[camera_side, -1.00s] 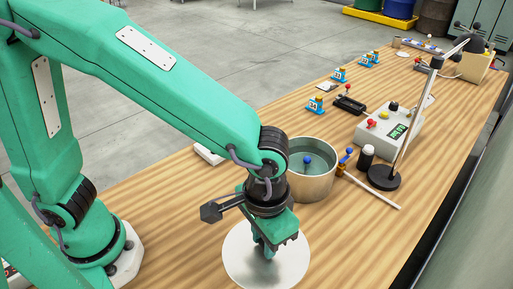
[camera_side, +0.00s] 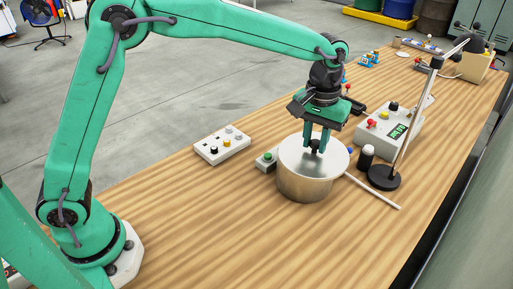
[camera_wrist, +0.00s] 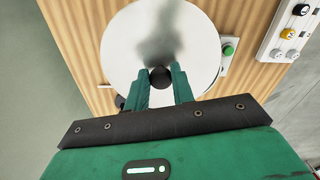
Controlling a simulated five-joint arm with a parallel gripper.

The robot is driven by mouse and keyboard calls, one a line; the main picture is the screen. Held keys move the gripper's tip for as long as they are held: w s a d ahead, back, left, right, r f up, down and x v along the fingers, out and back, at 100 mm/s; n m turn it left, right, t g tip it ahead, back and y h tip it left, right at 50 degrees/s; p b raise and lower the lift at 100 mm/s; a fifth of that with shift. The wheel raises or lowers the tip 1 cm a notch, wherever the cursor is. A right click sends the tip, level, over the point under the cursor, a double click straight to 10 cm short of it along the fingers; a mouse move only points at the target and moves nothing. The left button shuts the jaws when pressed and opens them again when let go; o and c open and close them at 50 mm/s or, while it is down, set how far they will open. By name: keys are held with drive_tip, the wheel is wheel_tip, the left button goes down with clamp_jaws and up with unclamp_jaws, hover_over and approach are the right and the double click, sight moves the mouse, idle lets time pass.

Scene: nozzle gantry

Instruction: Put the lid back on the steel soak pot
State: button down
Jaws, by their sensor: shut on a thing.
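The steel soak pot (camera_side: 305,187) stands upright on the wooden table. The round pale lid (camera_side: 296,161) is level at the pot's rim and covers its mouth; I cannot tell whether it is fully seated. My gripper (camera_side: 313,148) is above the lid, shut on its dark knob. In the wrist view the lid (camera_wrist: 135,60) fills the upper middle, and my gripper (camera_wrist: 160,82) has a finger on each side of the black knob (camera_wrist: 160,77). The pot is hidden under the lid in that view.
A white box with knobs (camera_side: 222,145) and a small box with a green button (camera_side: 267,159) are left of the pot. A dark bottle (camera_side: 366,156), a lamp stand (camera_side: 384,178) and a control box (camera_side: 389,130) are on its right. The table's front is clear.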

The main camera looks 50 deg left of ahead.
drive_tip(key=shift+n, duration=0.6)
drive_tip(key=w+a, duration=0.2)
drive_tip(key=w+a+r, duration=0.1)
drive_tip(key=w+a, duration=0.1)
drive_tip(key=shift+w+a, duration=0.25)
drive_tip(key=shift+w, duration=0.05)
drive_tip(key=shift+f, duration=0.25)
drive_tip(key=shift+f, duration=2.95)
drive_tip(key=shift+f, duration=0.2)
drive_tip(key=c, duration=0.6)
unclamp_jaws()
drive_tip(key=shift+r, duration=0.15)
